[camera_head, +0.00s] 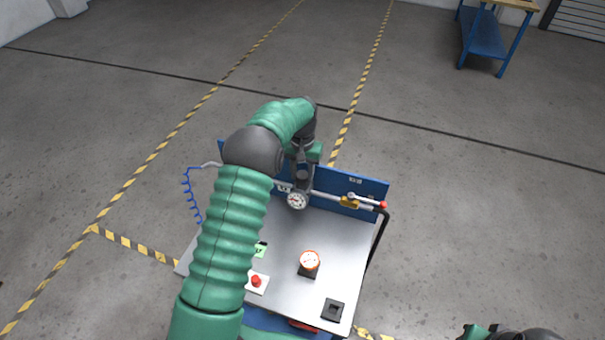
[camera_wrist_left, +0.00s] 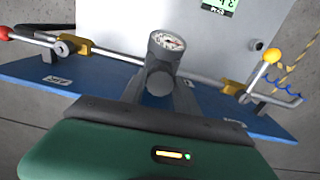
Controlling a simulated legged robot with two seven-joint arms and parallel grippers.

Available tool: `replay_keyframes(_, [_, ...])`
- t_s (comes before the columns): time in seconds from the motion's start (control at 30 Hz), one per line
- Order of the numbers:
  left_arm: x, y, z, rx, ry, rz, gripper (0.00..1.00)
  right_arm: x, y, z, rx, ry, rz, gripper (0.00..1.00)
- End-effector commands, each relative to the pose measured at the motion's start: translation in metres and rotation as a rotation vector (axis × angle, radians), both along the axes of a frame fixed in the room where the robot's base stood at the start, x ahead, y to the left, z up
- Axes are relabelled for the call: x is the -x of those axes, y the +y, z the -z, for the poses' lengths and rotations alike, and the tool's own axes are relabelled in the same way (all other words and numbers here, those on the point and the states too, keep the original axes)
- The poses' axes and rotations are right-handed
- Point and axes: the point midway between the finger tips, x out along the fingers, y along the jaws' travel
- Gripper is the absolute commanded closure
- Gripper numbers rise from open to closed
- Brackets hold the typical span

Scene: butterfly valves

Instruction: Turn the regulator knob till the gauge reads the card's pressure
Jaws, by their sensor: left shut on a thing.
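The regulator's round white gauge (camera_head: 297,200) sits on the pipe along the blue back panel; it also shows in the wrist view (camera_wrist_left: 167,41). Its needle is too small to read surely. The grey regulator knob (camera_wrist_left: 160,83) is below the gauge in the wrist view. My left gripper (camera_head: 301,186) reaches down from above, shut on the knob, with one finger on each side (camera_wrist_left: 160,95). A green card (camera_head: 261,249) with dark digits lies on the grey plate; it is cut off at the wrist view's top (camera_wrist_left: 219,5).
A yellow valve with a red-tipped lever (camera_head: 365,202) is right of the gauge. An orange-rimmed dial (camera_head: 310,260), a red button (camera_head: 256,281) and a black block (camera_head: 333,309) stand on the plate (camera_head: 285,237). My left arm covers the plate's left side.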

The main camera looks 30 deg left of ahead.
Motion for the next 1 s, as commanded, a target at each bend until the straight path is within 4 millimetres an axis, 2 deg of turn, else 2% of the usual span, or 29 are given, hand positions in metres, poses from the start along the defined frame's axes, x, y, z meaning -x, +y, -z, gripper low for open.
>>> replay_keyframes(0.5, [-0.0040, 0.0014, -0.0040, -0.006, -0.014, 0.387, 1.00, 0.0000, 0.0000, 0.0003, 0.000, 0.000, 0.000, 0.68])
replay_keyframes(1.0, [-0.0044, 0.0016, -0.0044, -0.007, -0.014, 0.487, 1.00, 0.0000, 0.0000, 0.0003, 0.000, 0.000, 0.000, 0.68])
